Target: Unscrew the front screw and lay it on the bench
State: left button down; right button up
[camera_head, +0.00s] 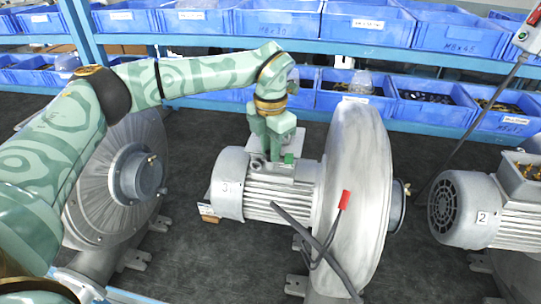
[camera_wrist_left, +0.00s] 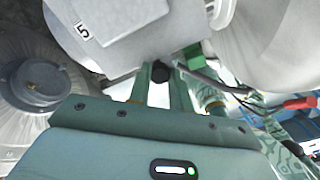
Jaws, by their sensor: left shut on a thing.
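The grey blower motor marked 3 (camera_head: 230,185) stands in the middle of the head view, joined to a big round fan housing (camera_head: 352,190). My left gripper (camera_head: 271,157) reaches down from above at the box on top of this motor. The screw is too small to make out in the head view. My right gripper is not in view.
Another blower (camera_head: 135,175) stands at left, and a motor marked 2 (camera_head: 460,210) at right. A dark cable with a red end (camera_head: 344,200) hangs before the fan housing. Blue bins (camera_head: 275,30) line the shelves behind. The dark surface (camera_head: 195,265) at front is clear.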

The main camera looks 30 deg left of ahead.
pick_arm(q)
jog(key=n, duration=0.4)
jog(key=shift+n, duration=0.4)
jog(key=n+b, duration=0.1)
jog(key=n, duration=0.5)
jog(key=shift+f+n+b, duration=0.1)
jog(key=shift+n+b, duration=0.25)
jog(key=shift+n, duration=0.05)
jog(key=n+b, duration=0.1)
jog(key=n, duration=0.4)
jog(key=n+b, duration=0.1)
jog(key=n, duration=0.3)
jog(key=c, duration=1.6)
grip_release()
jog(key=shift+o, duration=0.2)
